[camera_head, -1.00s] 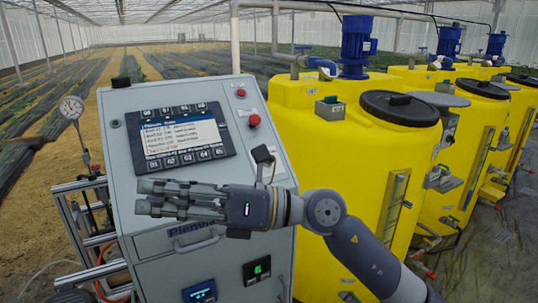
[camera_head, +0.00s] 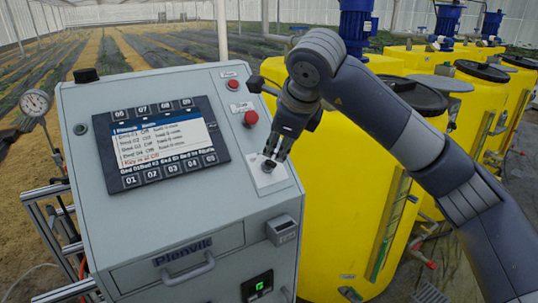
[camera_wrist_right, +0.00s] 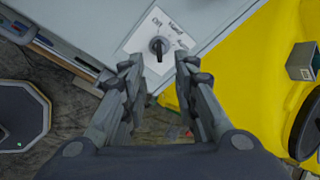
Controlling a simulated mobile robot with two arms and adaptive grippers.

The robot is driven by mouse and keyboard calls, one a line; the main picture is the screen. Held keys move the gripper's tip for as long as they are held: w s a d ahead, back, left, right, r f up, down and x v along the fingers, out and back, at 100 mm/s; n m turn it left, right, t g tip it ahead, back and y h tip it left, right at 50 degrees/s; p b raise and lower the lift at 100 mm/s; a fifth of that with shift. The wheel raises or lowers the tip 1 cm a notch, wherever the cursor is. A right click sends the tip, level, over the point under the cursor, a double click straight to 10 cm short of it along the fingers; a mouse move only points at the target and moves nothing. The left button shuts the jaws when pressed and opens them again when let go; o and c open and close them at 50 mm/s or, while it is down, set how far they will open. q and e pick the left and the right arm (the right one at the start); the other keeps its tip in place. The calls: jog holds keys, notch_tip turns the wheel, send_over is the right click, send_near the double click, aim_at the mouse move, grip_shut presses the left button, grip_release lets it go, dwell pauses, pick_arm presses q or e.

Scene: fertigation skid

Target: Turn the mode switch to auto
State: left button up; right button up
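The mode switch (camera_head: 268,166) is a small black knob on a white label plate (camera_head: 265,180) at the right of the grey control panel, below a red button. In the right wrist view the knob (camera_wrist_right: 159,48) stands on the plate with labels around it; its grip lies roughly upright in the picture. My right gripper (camera_head: 275,156) points down at the knob. In the wrist view its two fingers (camera_wrist_right: 156,72) are apart, one on each side below the knob, with nothing between them. I cannot tell whether they touch it. My left gripper is not in view.
The grey cabinet (camera_head: 200,227) carries a screen (camera_head: 162,143), a red button (camera_head: 250,118) and a drawer handle (camera_head: 184,271). Yellow tanks (camera_head: 340,200) with black lids stand close on the right. A pressure gauge (camera_head: 34,102) stands at the left.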

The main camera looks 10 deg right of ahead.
aim_at(271, 161)
jog(key=p+x, duration=0.2)
jog(key=x, duration=0.2)
jog(key=shift+w+f, duration=0.2)
jog(key=shift+f, duration=0.2)
jog(key=x, duration=0.3)
jog(key=shift+w+a+r+p, duration=0.1)
jog(key=shift+a+p, duration=0.05)
jog(key=shift+p, duration=0.15)
jog(key=shift+w+f, duration=0.1)
jog(key=shift+f, duration=0.35)
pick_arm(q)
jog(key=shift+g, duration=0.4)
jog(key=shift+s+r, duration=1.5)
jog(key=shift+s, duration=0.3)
pick_arm(e)
jog(key=shift+w, duration=0.1)
grip_shut()
